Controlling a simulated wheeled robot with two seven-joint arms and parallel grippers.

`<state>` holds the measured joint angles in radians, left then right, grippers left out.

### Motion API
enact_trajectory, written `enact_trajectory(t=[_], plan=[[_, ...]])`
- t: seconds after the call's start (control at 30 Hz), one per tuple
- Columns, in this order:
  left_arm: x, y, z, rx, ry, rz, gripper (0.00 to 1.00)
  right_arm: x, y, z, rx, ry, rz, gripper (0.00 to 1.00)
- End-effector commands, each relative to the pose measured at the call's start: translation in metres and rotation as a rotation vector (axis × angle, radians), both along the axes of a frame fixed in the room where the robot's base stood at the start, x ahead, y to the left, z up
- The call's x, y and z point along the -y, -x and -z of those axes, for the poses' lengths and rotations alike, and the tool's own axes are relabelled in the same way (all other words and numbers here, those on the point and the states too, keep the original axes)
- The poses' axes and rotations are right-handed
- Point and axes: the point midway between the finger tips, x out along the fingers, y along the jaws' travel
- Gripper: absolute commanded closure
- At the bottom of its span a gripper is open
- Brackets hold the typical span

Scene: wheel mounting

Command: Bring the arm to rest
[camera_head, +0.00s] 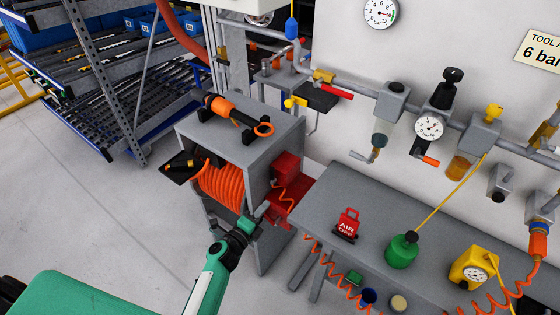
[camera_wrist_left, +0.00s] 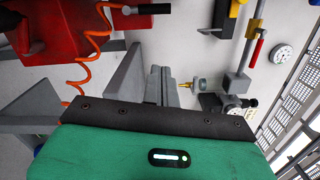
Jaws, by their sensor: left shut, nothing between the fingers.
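My left arm comes in from the lower left in the head view, with a green and white link. My left gripper (camera_head: 262,210) is at its end, in front of the grey cabinet's right side and near the red box. It is shut and empty. In the left wrist view the grey fingers (camera_wrist_left: 160,84) stick out beyond the black strip of the green housing, with nothing held between them. I cannot tell whether the gripper touches the cabinet. My right gripper is in neither view.
A grey cabinet (camera_head: 222,137) holds an orange hose reel (camera_head: 222,186), with a red box (camera_head: 286,167) on its side. A grey bench (camera_head: 323,207) to the right carries a red "AIR OFF" tag (camera_head: 347,225) and a green bottle (camera_head: 402,251). Open floor (camera_head: 90,210) lies left.

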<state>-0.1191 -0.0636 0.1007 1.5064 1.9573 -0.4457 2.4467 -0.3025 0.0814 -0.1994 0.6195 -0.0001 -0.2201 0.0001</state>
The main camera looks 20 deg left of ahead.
Motion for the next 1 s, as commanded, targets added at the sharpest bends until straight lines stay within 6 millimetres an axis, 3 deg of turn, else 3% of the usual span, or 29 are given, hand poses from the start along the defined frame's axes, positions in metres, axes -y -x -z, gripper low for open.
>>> enact_trajectory(t=[0.17,0.27,0.37,0.47,0.6,0.77,1.0], plan=[[0.001,0.001,0.003,-0.003,-0.016,0.002,1.0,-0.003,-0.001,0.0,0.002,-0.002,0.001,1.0],[0.005,0.007,0.024,-0.021,-0.124,0.018,1.0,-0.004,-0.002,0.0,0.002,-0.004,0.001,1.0],[0.014,0.022,0.066,-0.051,-0.37,0.07,1.0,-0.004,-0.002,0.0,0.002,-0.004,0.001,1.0],[0.023,0.048,0.124,-0.071,-0.716,0.177,1.0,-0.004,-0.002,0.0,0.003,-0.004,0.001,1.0],[0.03,0.098,0.204,-0.049,-1.209,0.406,1.0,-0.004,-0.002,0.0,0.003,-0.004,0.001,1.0],[0.027,0.168,0.282,0.074,-1.719,0.759,1.0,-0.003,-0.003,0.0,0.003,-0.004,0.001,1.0],[0.006,0.289,0.373,0.533,-2.296,1.434,1.0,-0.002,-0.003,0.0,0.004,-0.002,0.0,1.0]])
